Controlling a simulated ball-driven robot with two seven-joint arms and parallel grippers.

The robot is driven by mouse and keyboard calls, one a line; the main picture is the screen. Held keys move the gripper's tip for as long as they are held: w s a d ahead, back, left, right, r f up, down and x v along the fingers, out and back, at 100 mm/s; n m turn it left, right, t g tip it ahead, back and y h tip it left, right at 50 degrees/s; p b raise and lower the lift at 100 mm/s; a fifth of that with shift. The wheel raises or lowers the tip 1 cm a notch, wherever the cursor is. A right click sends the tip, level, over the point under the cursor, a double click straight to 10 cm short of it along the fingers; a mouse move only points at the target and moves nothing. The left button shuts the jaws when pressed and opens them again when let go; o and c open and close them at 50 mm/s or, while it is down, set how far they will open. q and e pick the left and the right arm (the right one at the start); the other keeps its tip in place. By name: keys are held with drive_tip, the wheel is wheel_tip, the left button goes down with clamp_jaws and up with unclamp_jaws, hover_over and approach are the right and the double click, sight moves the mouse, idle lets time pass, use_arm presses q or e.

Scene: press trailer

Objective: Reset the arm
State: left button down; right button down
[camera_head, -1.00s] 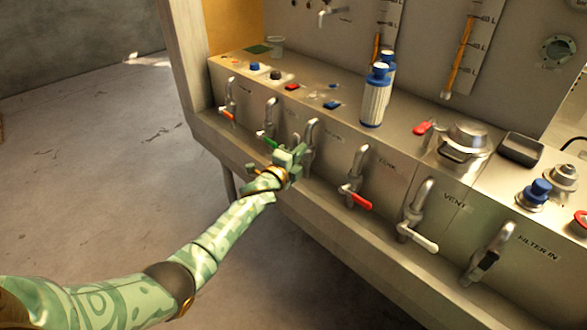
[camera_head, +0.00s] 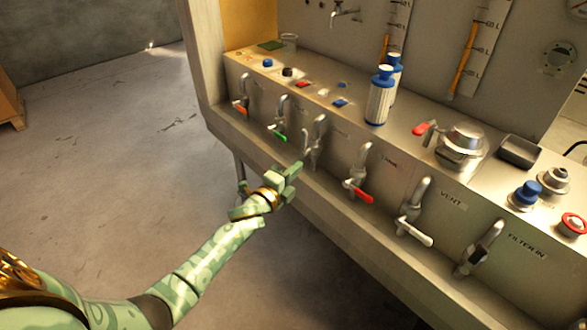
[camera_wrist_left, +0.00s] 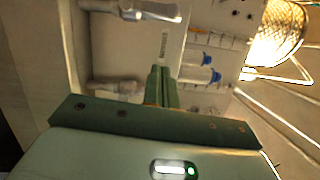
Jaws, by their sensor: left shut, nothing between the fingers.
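My left gripper (camera_head: 290,175) is green and shut with nothing in it. In the head view it stands in front of the press trailer panel (camera_head: 330,207), near the third valve from the left, whose metal spout (camera_head: 318,130) rises behind it. A gap to the nearest valve seems to show, but the exact distance is unclear. In the left wrist view the closed green fingers (camera_wrist_left: 161,87) point toward the panel, with metal valve pipes (camera_wrist_left: 128,10) to their left. My right gripper is not in view.
Valves with an orange handle (camera_head: 240,107), a green handle (camera_head: 277,134), a red handle (camera_head: 358,190) and a white handle (camera_head: 414,232) line the panel front. A blue-capped filter (camera_head: 378,100) stands on top.

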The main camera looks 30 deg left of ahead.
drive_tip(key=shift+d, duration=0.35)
use_arm(q)
drive_tip(key=s+a+f+n+g+y, duration=0.1)
drive_tip(key=s+f+n+g, duration=0.1)
drive_tip(key=f+n, duration=0.35)
drive_tip(key=s+a+f+n+g+y, duration=0.1)
drive_tip(key=s+f+n+g, duration=0.15)
drive_tip(key=f, duration=0.55)
drive_tip(key=s+d+f+n+g, duration=0.1)
drive_tip(key=s+f+n+g, duration=0.4)
drive_tip(key=s+f, duration=1.1)
drive_tip(key=s+d+f+n+g, duration=0.1)
drive_tip(key=s+f+n+g, duration=0.1)
drive_tip(key=s+f, duration=0.6)
drive_tip(key=s+d+f+n+g, duration=0.1)
drive_tip(key=s+d+f+g, duration=0.15)
drive_tip(key=s, duration=0.95)
drive_tip(key=s+d+f+g, duration=0.1)
drive_tip(key=s+g, duration=0.1)
drive_tip(key=s, duration=0.9)
drive_tip(key=s+d+f+g, duration=0.1)
drive_tip(key=s+g, duration=0.1)
drive_tip(key=s, duration=0.9)
drive_tip(key=shift+s+d+f, duration=0.15)
drive_tip(key=shift+f, duration=0.2)
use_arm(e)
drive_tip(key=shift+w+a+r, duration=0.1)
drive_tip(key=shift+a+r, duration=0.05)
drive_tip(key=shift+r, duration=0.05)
